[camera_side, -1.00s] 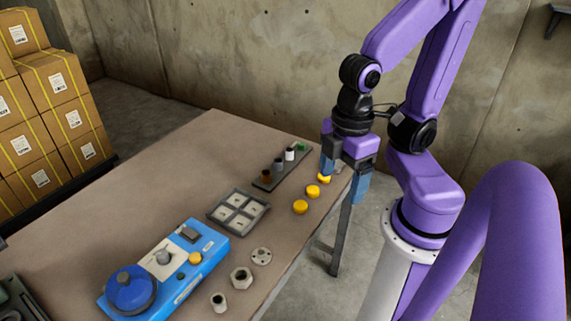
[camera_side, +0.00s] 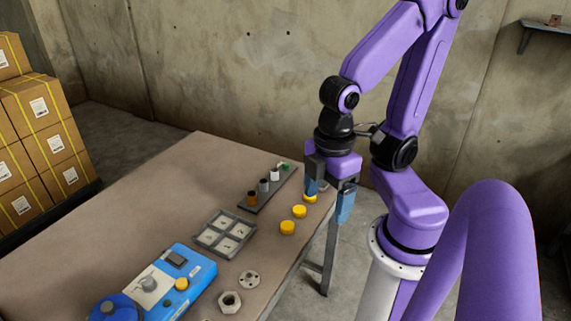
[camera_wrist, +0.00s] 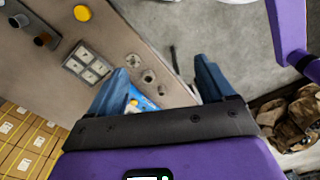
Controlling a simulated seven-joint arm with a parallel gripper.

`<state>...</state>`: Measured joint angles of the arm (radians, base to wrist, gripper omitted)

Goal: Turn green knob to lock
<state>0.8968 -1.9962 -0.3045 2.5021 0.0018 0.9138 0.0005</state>
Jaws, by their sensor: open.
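A small green piece (camera_side: 285,167) is at the far end of the dark strip (camera_side: 244,208), beside a white cylinder; at this size I cannot tell its shape or setting. A blue machine (camera_side: 203,268) with a round blue drum lid (camera_side: 113,308) and a yellow knob (camera_side: 181,284) is at the near end of the table. Part of it shows between my fingers in the wrist view (camera_wrist: 142,102). My gripper (camera_side: 329,194) is open and empty, pointing down at the table's right edge, close to the farthest yellow disc (camera_side: 309,198). Its two blue fingers also show in the wrist view (camera_wrist: 160,70).
White, grey and brown cylinders stand on the strip. Two more yellow discs (camera_side: 299,211) lie near the edge. A four-cell tray (camera_side: 224,233), a round flange (camera_side: 249,280) and a hex nut (camera_side: 230,302) lie between them and the machine. The table's left part is clear.

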